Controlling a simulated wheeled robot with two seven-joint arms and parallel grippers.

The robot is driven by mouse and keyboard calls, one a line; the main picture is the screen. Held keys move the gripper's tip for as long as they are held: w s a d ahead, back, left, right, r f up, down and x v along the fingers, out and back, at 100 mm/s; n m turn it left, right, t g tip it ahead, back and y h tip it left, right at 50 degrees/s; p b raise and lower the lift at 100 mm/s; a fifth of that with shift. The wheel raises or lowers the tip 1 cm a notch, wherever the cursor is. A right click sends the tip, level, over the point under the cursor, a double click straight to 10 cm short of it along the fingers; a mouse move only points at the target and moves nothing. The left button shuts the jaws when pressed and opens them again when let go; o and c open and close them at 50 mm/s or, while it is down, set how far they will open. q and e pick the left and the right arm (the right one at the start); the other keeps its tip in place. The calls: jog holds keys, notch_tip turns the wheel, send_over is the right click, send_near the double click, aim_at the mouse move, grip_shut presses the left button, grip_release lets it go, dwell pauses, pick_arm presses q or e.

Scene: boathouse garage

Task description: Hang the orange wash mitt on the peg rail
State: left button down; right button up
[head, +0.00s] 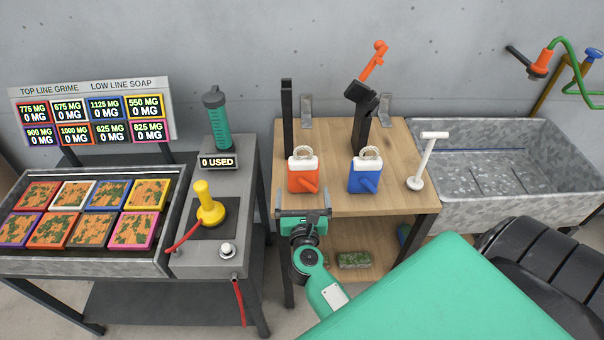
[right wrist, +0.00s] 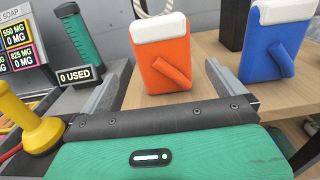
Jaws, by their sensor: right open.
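The orange wash mitt (head: 302,179), with a white cuff, stub thumb and rope loop, stands upright near the front edge of the wooden table (head: 330,203). It also shows in the right wrist view (right wrist: 160,62). My right gripper (head: 303,203) is open and empty, just in front of the mitt, with its fingers pointing toward it and apart on either side. The same gripper shows in the right wrist view (right wrist: 167,72). My left gripper is out of view.
A blue mitt (head: 365,176) stands right of the orange one. A white T-handled stand (head: 426,160) is further right, beside the stone sink (head: 520,180). An orange-handled piece (head: 374,60) tops the right upright. A grey cabinet (head: 247,180) with a yellow plunger (head: 208,205) stands left.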

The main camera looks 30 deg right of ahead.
aim_at(303, 177)
jog(key=p+x, duration=0.1)
jog(key=x, duration=0.4)
jog(key=shift+w+a, duration=0.1)
jog(key=x, duration=0.2)
jog(key=p+x, duration=0.1)
jog(key=x, duration=0.1)
jog(key=shift+d+f+p, duration=0.25)
jog(key=shift+d+p, duration=0.05)
jog(key=shift+d, duration=0.05)
jog(key=shift+w+d+f, duration=0.15)
jog(key=shift+w+d, duration=0.15)
jog(key=shift+w, duration=0.2)
jog(key=c, duration=0.9)
